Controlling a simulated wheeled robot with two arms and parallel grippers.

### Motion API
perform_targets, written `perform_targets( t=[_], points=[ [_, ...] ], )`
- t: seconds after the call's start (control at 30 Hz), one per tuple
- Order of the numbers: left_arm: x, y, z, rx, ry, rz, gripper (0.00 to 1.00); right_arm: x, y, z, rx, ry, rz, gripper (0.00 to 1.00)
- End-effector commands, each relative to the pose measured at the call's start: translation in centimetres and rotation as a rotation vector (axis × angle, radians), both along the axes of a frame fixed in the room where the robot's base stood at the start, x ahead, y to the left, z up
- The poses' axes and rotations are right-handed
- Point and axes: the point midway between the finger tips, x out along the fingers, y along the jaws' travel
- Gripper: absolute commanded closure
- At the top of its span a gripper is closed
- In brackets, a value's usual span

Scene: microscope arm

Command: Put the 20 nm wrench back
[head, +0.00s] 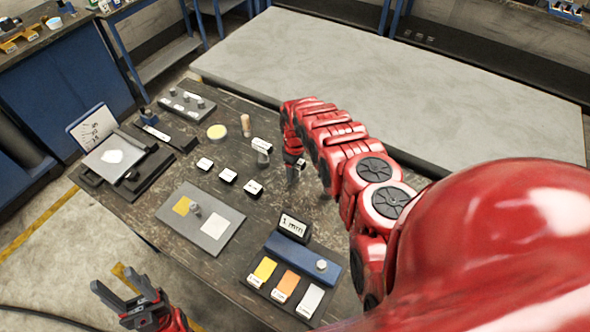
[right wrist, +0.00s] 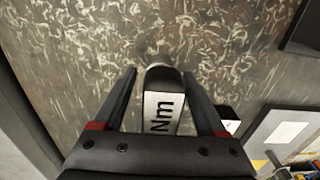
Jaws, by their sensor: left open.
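A grey upright piece with a white label (head: 262,146) stands on the table just left of my right gripper (head: 296,172) in the head view. In the right wrist view, a dark block with a white label (right wrist: 163,105) reading "Nm" shows between the fingers of my right gripper (right wrist: 160,85), with a gap on each side. Its number is not readable. I cannot tell whether this is the 20 nm wrench. My left gripper (head: 117,280) is open and empty, low beyond the table's front left edge.
Small white-labelled blocks (head: 228,175) stand in a row on the table (head: 150,215). A grey plate (head: 225,205) lies in front of them. A blue block and "1 mm" display (head: 293,225) stand nearer. A scale (head: 115,155) is at left.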

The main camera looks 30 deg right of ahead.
Motion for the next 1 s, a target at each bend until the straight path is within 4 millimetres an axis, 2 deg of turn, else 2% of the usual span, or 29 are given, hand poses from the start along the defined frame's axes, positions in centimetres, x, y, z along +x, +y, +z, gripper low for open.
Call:
perform_targets(
  t=[0.37,0.47,0.77,1.0],
  points=[
    [0.0,0.0,0.5,0.000,0.000,0.000,0.50,0.0,0.0,0.6,0.000,0.000,0.000,0.21],
    [0.0,0.0,0.0,0.000,0.001,0.000,0.50,0.1,0.0,0.8,0.001,0.000,0.000,0.21],
    [0.0,0.0,-1.1,0.000,0.000,0.000,0.50,0.0,-0.1,4.2,0.000,0.000,0.000,0.21],
    [0.0,0.0,-2.4,0.000,0.000,0.000,0.50,0.2,-0.1,7.8,-0.002,-0.002,0.001,0.21]
  ],
)
